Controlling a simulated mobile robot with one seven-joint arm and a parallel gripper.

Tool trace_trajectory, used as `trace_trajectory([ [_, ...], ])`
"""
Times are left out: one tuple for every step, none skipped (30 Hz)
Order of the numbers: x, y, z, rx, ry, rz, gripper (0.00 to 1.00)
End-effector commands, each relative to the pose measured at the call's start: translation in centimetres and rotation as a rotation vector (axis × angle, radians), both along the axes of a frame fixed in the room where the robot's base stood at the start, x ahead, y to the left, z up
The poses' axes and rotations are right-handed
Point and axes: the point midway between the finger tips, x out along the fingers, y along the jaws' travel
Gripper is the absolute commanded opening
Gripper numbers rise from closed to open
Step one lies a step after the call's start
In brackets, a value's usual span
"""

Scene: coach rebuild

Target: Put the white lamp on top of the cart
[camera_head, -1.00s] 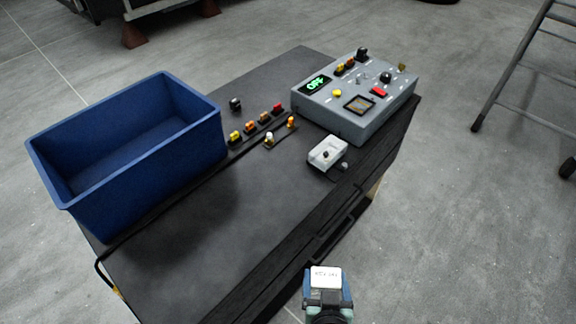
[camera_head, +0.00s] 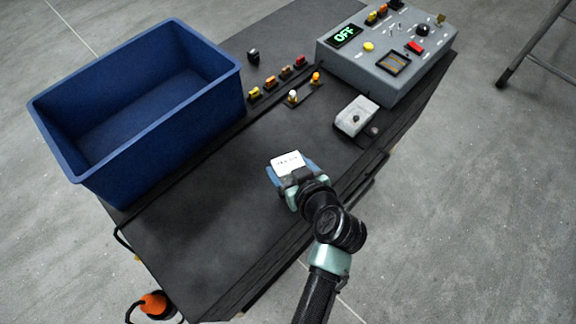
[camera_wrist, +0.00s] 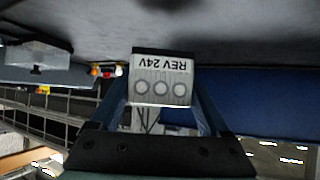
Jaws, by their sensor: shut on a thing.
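The white lamp (camera_head: 287,161) is a small white block with a dark edge. In the wrist view the lamp (camera_wrist: 162,80) shows the print "REV 24V" and three round spots. My gripper (camera_head: 291,175), with blue fingers, is shut on it. In the head view they are over the near middle of the cart's black top (camera_head: 190,235). I cannot tell the gap between lamp and top. The lamp's underside is hidden.
A blue bin (camera_head: 150,150) stands on the cart's left. A grey control box (camera_head: 385,50) reading "OFF" stands at the far right, with a small white-grey unit (camera_head: 356,115) nearer. Several small coloured indicators (camera_head: 285,73) lie between. The top's near left is clear.

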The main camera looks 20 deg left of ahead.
Motion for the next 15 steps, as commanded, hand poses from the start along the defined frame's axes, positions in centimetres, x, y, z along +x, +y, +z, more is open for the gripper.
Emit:
trace_trajectory([
  [-0.1,0.0,-0.7,0.0,0.005,0.0,0.18],
  [-0.1,0.0,-1.2,0.0,0.004,-0.001,0.18],
  [-0.1,0.0,-1.8,0.0,0.004,-0.001,0.18],
  [-0.1,0.0,-2.3,0.002,0.005,-0.001,0.18],
  [-0.1,0.0,-2.7,0.001,0.004,0.0,0.18],
  [-0.1,0.0,-3.1,0.001,0.004,-0.001,0.18],
  [-0.1,0.0,-3.4,0.001,0.004,-0.001,0.18],
  [0.0,0.0,-3.5,0.0,0.002,-0.001,0.18],
  [0.0,0.0,-3.6,0.0,0.0,-0.001,0.18],
  [0.0,0.0,-3.6,0.0,0.0,-0.001,0.18],
  [0.0,0.0,-3.6,0.0,-0.001,-0.001,0.18],
  [0.0,0.0,-3.6,0.0,-0.001,-0.001,0.18],
  [0.0,0.0,-3.6,0.0,0.0,-0.001,0.18],
  [0.0,0.0,-3.6,0.0,0.0,-0.001,0.18],
  [0.0,0.0,-3.6,0.0,0.0,-0.001,0.18],
])
